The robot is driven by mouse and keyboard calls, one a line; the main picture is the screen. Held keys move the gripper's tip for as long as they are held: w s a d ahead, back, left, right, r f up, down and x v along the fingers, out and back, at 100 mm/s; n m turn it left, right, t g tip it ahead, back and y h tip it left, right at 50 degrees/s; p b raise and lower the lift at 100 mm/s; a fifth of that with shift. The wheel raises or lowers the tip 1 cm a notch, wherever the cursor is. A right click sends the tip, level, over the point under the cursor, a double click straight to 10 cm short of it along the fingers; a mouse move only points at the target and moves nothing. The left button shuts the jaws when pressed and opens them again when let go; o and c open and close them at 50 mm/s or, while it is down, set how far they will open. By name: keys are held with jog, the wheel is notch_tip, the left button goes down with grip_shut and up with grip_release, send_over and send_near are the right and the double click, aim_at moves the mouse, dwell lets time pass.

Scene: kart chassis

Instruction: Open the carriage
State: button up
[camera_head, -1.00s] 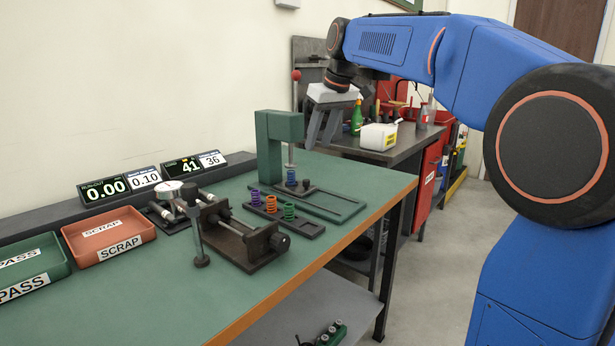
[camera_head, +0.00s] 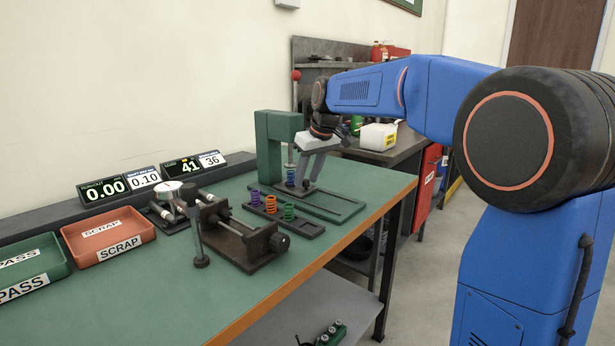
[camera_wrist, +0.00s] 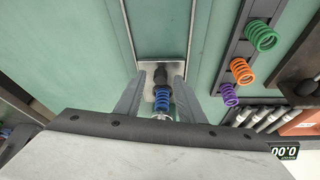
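The carriage (camera_head: 297,191) is a small plate with a dark knob on the rail frame (camera_head: 340,212) of the green press (camera_head: 280,130). It sits at the press end of the rails and bears a blue spring (camera_head: 291,177). In the wrist view its plate (camera_wrist: 181,67), the dark knob (camera_wrist: 160,76) and the blue spring (camera_wrist: 162,99) show between my fingers. My gripper (camera_head: 308,178) is open and points down over the carriage, one finger on each side of the knob. I cannot tell whether either finger touches it. The fingers partly hide the knob in the head view.
A rack with purple, orange and green springs (camera_head: 288,211) lies just in front of the rails. A dark vise-like fixture (camera_head: 245,245) and the red scrap tray (camera_head: 110,237) are farther left. The rail frame's outer end is clear.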

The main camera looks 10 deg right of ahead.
grip_shut()
jog(key=s+d, duration=0.2)
jog(key=s, duration=0.1)
jog(key=s+d, duration=0.2)
jog(key=s, duration=0.1)
jog(key=s+d, duration=0.3)
jog(key=s, duration=0.1)
jog(key=shift+d, duration=0.1)
grip_release()
jog(key=v, duration=1.7)
jog(key=shift+r, duration=0.2)
